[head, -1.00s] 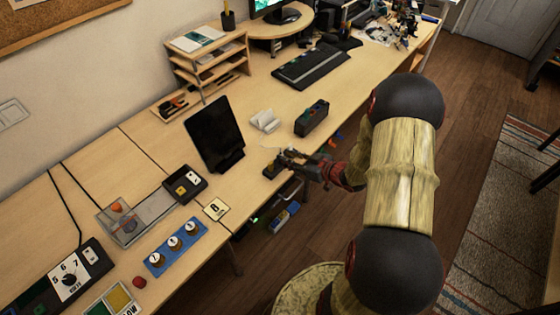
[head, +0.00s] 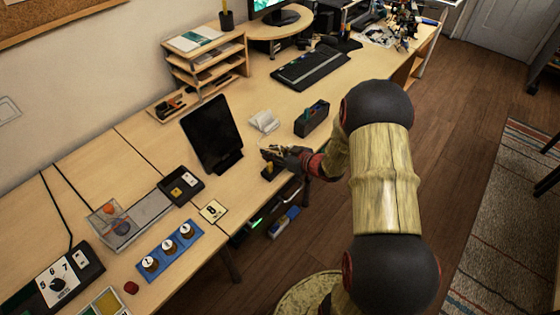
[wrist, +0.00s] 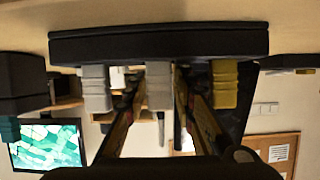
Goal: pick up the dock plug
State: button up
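A small black block (head: 268,173) sits on the desk near its front edge in the head view, under my gripper (head: 272,153). In the wrist view, which looks upside down, a black bar (wrist: 160,40) carries a grey plug (wrist: 96,88), a pale grey plug (wrist: 159,86) and a yellow plug (wrist: 224,84) in a row. Which is the dock plug is not marked. My gripper (wrist: 160,98) is open, its two fingers apart on either side of the pale grey plug's line. Contact with it cannot be told.
A black tablet (head: 210,134) stands left of my gripper. A black box (head: 312,118) and a white holder (head: 265,121) are behind it.

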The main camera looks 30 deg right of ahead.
jog(key=shift+c, duration=1)
jog(key=c, duration=0.4)
grip_shut()
